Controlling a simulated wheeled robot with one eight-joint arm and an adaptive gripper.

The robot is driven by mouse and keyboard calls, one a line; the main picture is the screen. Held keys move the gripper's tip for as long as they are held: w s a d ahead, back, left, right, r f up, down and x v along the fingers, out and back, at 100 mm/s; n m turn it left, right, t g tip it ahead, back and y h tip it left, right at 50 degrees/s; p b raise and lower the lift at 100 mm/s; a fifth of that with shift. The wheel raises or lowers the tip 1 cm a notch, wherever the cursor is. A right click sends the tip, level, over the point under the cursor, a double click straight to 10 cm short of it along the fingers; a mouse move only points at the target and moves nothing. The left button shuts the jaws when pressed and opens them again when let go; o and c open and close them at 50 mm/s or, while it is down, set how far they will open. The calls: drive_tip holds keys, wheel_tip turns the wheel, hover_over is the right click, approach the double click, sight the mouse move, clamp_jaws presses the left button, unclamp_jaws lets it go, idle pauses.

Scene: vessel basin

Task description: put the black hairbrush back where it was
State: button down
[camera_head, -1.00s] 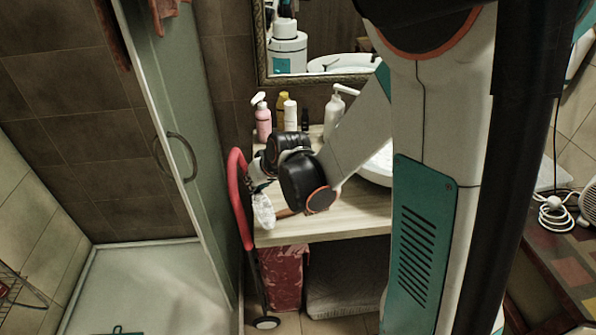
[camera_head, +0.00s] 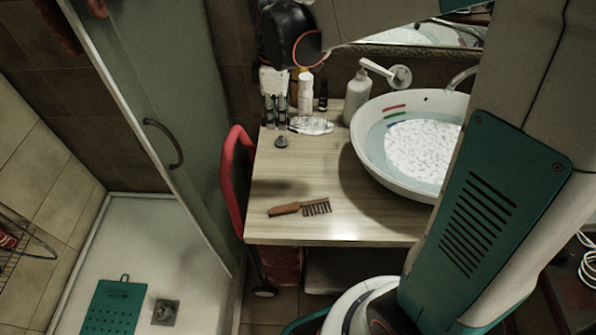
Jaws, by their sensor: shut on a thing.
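My gripper (camera_head: 276,112) points down over the back left of the wooden counter (camera_head: 325,185). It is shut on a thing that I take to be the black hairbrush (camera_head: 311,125). A thin dark part runs right from the fingertips to a pale, shiny head. The hairbrush lies roughly level near the back of the counter; I cannot tell whether it touches the top. The grip itself is small and partly hidden by the fingers.
A brown comb (camera_head: 300,207) lies near the counter's front edge, and a small dark knob (camera_head: 281,142) is just below the gripper. Bottles, including a pump bottle (camera_head: 357,97), stand behind. The round basin (camera_head: 368,160) is to the right. The counter's middle left is clear.

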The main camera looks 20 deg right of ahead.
sight(282, 174)
drive_tip(key=shift+s, duration=0.2)
wheel_tip(282, 174, down, 19)
drive_tip(key=b, duration=0.6)
drive_tip(key=shift+f, duration=0.2)
drive_tip(key=shift+f+n+b, duration=0.2)
drive_tip(key=shift+n+b, duration=0.1)
drive_tip(key=shift+b, duration=0.1)
drive_tip(key=c, duration=1.5)
unclamp_jaws()
drive_tip(key=shift+r, duration=0.1)
